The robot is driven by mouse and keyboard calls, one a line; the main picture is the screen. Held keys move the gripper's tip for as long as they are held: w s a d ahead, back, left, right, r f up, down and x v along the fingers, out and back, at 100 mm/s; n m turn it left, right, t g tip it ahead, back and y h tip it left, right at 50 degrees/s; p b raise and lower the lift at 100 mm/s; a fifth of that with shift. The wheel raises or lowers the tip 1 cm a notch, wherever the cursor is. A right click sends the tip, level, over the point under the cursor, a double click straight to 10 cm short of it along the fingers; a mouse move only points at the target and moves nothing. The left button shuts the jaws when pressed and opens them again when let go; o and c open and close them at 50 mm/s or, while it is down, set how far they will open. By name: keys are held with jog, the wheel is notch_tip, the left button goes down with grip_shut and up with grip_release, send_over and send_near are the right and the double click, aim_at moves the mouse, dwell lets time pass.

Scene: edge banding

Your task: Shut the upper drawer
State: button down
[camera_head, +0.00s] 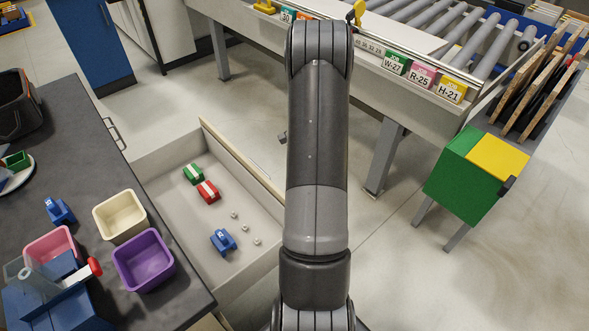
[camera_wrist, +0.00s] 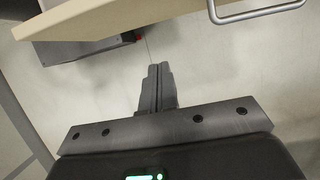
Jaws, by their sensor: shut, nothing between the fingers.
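The drawer (camera_head: 165,160) is pulled far out from under the dark worktop in the head view. Its light wooden front (camera_head: 240,160) stands at the right end, partly hidden behind my arm. In the wrist view a pale wooden panel (camera_wrist: 125,18), likely this drawer front, crosses the top, with a metal bar handle (camera_wrist: 257,13) at upper right. My gripper (camera_wrist: 158,70) is shut and empty, with its fingertips over the floor below the panel, apart from it in the picture.
The worktop (camera_head: 75,140) carries cream (camera_head: 120,216), purple (camera_head: 143,261) and pink bins.

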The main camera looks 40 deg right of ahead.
jog(key=a+f, duration=0.6)
jog(key=shift+a+f, duration=0.25)
jog(key=shift+a, duration=0.1)
jog(key=a, duration=3.1)
jog(key=shift+a, duration=0.15)
